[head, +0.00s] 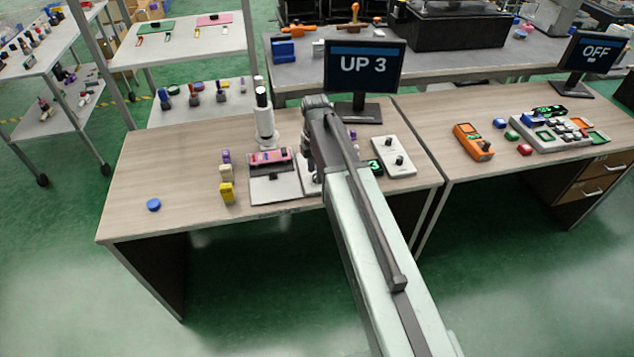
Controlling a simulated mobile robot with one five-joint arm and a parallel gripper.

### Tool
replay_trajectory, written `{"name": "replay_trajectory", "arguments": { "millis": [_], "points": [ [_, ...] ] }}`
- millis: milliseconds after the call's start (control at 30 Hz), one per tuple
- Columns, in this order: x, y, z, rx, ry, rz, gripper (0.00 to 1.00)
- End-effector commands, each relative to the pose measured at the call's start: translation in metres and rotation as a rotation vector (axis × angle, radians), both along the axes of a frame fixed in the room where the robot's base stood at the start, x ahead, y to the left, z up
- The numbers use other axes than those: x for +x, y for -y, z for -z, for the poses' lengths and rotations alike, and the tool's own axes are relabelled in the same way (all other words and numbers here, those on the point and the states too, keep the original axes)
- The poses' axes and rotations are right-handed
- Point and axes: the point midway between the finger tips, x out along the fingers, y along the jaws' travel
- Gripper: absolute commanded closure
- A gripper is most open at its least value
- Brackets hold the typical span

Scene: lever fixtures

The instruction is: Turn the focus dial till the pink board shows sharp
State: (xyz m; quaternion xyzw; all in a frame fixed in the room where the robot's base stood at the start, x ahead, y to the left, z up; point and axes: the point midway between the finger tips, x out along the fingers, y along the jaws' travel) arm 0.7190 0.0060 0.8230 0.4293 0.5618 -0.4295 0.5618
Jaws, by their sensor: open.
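A pink board (269,157) lies on a grey stand (273,188) on the left desk, below a white scope-like column (264,122) with a black top. A monitor (364,66) behind it reads "UP 3". My gripper (318,106) is at the dark end of my arm, over the desk between the board and the control box. It is open, but its fingers are mostly hidden by the arm.
A yellow block (227,193), a cream block (226,172) and a blue disc (154,205) sit left of the stand.

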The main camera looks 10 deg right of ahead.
Motion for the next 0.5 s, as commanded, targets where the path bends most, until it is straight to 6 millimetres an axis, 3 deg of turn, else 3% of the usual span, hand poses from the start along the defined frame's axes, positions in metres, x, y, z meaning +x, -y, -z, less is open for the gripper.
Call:
{"name": "replay_trajectory", "arguments": {
  "millis": [67, 367, 500],
  "points": [
    [0.0000, 0.0002, 0.0142, 0.000, 0.000, 0.001, 0.56],
    [0.0000, 0.0006, 0.0125, 0.000, 0.000, 0.001, 0.59],
    [0.0000, 0.0008, 0.0125, 0.000, 0.000, 0.002, 0.98]
  ]
}}
